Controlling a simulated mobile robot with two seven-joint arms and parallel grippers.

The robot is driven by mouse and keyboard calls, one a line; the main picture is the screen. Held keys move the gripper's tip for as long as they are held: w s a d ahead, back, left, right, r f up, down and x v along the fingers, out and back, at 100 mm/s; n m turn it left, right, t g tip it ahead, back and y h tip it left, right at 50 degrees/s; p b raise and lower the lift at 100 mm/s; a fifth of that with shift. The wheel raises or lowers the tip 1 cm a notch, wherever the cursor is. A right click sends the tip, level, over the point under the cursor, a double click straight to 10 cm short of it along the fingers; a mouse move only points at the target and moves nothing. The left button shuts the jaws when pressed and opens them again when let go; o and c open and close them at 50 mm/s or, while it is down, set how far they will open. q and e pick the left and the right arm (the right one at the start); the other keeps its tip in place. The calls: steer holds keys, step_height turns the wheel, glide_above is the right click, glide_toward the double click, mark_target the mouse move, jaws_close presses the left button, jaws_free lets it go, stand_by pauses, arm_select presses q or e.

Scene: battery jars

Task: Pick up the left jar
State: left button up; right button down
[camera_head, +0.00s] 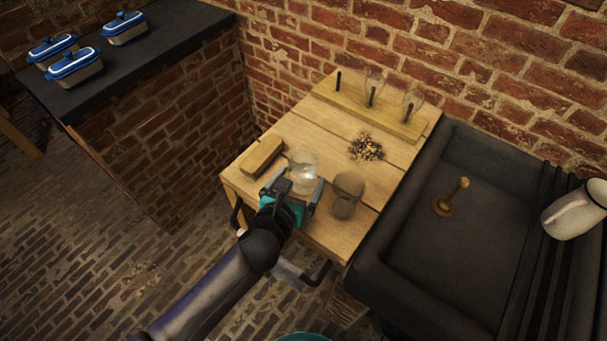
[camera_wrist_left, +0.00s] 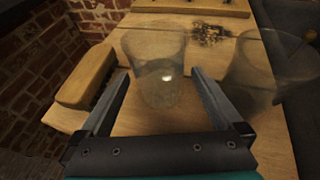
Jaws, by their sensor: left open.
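The left jar (camera_head: 304,166) is clear glass and stands upright on the wooden table, with something pale showing low in it. The right jar (camera_head: 347,195) looks darker and brownish, and stands to its right, apart from it. My left gripper (camera_head: 296,189) is open at the near side of the left jar. In the left wrist view, the left jar (camera_wrist_left: 156,60) shows between and beyond the two spread fingers (camera_wrist_left: 159,80); I see no clear contact. The right jar (camera_wrist_left: 247,80) is outside the right finger there. My right gripper is not in view.
A dark sink (camera_head: 455,235) is at right. Lidded dishes (camera_head: 75,66) stand on the far-left counter.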

mark_target(308, 167)
arm_select(q)
steer(key=x, duration=0.3)
steer(key=shift+w+f+b, duration=0.1)
steer(key=shift+b, duration=0.2)
steer(key=c, duration=1.5)
